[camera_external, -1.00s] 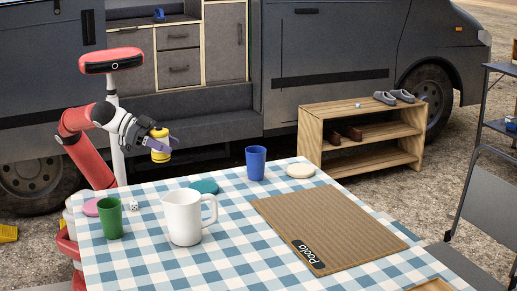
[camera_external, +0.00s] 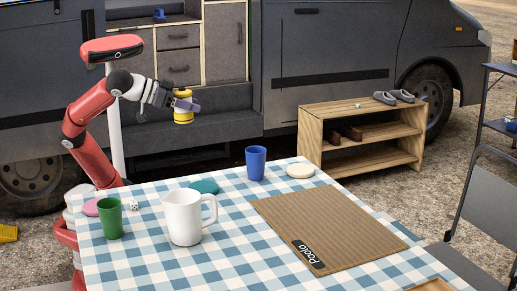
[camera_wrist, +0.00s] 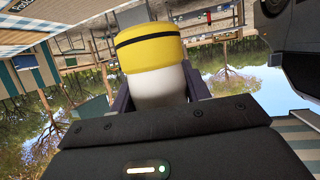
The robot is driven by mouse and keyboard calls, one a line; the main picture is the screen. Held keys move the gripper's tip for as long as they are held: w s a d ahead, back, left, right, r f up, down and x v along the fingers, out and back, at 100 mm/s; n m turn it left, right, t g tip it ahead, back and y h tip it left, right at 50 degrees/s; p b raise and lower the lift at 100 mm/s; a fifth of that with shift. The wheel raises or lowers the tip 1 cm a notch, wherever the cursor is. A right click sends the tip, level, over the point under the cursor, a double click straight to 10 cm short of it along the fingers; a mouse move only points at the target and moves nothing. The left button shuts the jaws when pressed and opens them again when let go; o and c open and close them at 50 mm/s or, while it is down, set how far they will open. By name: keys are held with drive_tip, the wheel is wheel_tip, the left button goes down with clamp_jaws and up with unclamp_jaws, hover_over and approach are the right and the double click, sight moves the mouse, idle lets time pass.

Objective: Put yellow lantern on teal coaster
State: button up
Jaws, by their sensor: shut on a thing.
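The yellow lantern (camera_external: 183,116) is held in the air by my gripper (camera_external: 186,106), above and behind the far left part of the table. My gripper is shut on its middle. In the wrist view the lantern (camera_wrist: 150,48) shows a yellow end with a black band and a pale middle between the two fingers. The teal coaster (camera_external: 204,187) lies flat on the table, below and to the right of the lantern. The white jug in front hides part of the coaster's near edge. The coaster's visible top is bare.
On the checked table (camera_external: 240,255) stand a white jug (camera_external: 183,222), a green cup (camera_external: 110,218) and a blue cup (camera_external: 255,163). A pink coaster (camera_external: 91,208), a white die (camera_external: 134,206), a cream coaster (camera_external: 300,171) and a brown mat (camera_external: 330,228) lie there too.

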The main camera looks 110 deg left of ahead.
drive_tip(key=w+a+n+g+y, duration=0.1)
drive_tip(key=w+a+n+y, duration=0.1)
drive_tip(key=w+a, duration=0.1)
drive_tip(key=b, duration=0.5)
hover_over(209, 185)
drive_tip(key=shift+g, duration=0.3)
wheel_tip(209, 185, down, 20)
drive_tip(key=shift+d+f, duration=0.1)
drive_tip(key=shift+f, duration=0.15)
drive_tip(key=shift+f+b, duration=0.15)
drive_tip(key=shift+b, duration=0.15)
drive_tip(key=shift+f, duration=0.1)
drive_tip(key=o, duration=1.1)
drive_tip(key=shift+c, duration=0.2)
drive_tip(key=shift+r, duration=0.25)
drive_tip(key=p+v, duration=0.1)
drive_tip(key=v, duration=1.1)
